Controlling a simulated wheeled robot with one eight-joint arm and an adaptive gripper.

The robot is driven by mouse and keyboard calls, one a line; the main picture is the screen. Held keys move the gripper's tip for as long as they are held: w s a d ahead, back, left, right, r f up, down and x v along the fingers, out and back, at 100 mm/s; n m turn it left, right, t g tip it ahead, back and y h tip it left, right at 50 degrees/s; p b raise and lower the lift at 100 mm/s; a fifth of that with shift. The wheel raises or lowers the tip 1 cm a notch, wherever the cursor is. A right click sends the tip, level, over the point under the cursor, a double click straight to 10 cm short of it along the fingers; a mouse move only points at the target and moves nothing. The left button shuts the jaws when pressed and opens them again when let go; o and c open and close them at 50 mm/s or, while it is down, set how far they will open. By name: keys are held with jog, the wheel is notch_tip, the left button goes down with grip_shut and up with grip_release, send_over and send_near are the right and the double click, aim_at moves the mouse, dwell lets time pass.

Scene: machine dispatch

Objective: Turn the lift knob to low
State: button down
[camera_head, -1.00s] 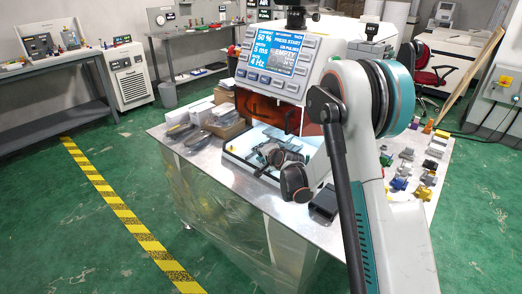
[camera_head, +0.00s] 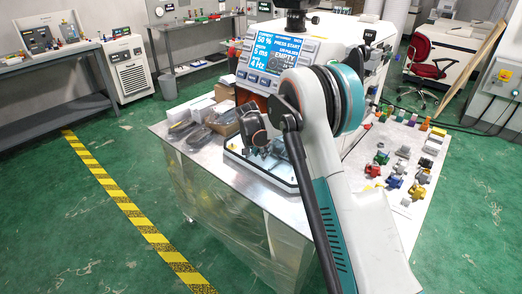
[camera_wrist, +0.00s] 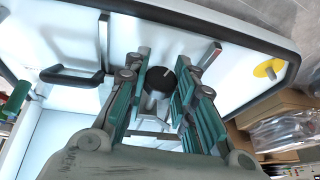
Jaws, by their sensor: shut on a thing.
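A dark round knob (camera_wrist: 160,80) with a pale mark shows in the wrist view, between the fingers of my gripper (camera_wrist: 161,92). The teal-padded fingers stand on both sides of the knob and are closed on it. The mark's setting is too small to read. In the head view my gripper (camera_head: 262,142) is at the front of the white machine (camera_head: 328,48), below its screen (camera_head: 275,50). My arm hides much of the machine's front there, and I cannot make out the knob in that view.
A black handle (camera_wrist: 72,76) and a yellow disc (camera_wrist: 268,68) flank the knob on the pale machine. Bagged parts (camera_head: 190,130) and boxes lie on the metal table (camera_head: 245,195) at left. Several small coloured parts (camera_head: 395,180) lie at right. The green floor is open at left.

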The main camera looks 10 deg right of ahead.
jog(key=n+g+h, duration=0.1)
jog(key=g+h, duration=0.2)
jog(key=g, duration=0.1)
jog(key=shift+g+h, duration=0.3)
jog(key=shift+g, duration=0.1)
jog(key=shift+f, duration=0.1)
dwell(0.4)
jog(key=c, duration=1.3)
grip_release()
jog(key=v, duration=1.2)
jog(key=shift+w, duration=0.15)
jog(key=shift+a, duration=0.1)
